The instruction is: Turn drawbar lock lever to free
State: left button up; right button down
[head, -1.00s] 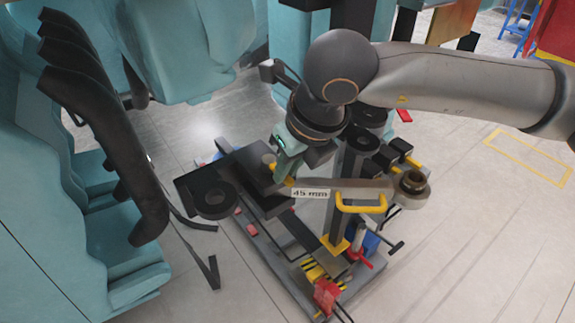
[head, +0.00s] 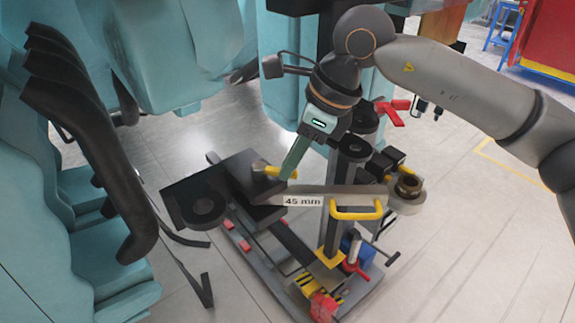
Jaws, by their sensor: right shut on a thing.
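A short yellow lever (head: 280,172) sticks out to the right from a round pivot on top of a black block (head: 247,186). I take it for the drawbar lock lever. My right gripper (head: 287,177) comes down from above with its green fingers tilted, and it is shut on the lever's outer part; the fingers hide some of it. A grey bar labelled "45 mm" (head: 335,192) runs right from beside the block to a ring with a brass-coloured bush (head: 408,186). A black plate with a ring (head: 205,206) lies left of the block. My left gripper is out of view.
A dark post (head: 332,235) rises from the low frame. Open floor (head: 470,250) lies at the right.

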jog(key=w+n, duration=0.1)
jog(key=n+g+p, duration=0.1)
jog(key=n, duration=0.1)
jog(key=shift+w+r, duration=0.15)
jog(key=shift+w, duration=0.2)
jog(key=shift+w+n+g+p, duration=0.35)
jog(key=shift+n+p, duration=0.15)
jog(key=shift+n, duration=0.3)
jog(key=shift+w+n+g+p, duration=0.35)
jog(key=shift+n+p, duration=0.1)
jog(key=shift+n, duration=0.35)
jog(key=c, duration=0.9)
grip_release()
jog(key=shift+o, duration=0.2)
jog(key=v, duration=1.2)
jog(key=shift+r, duration=0.15)
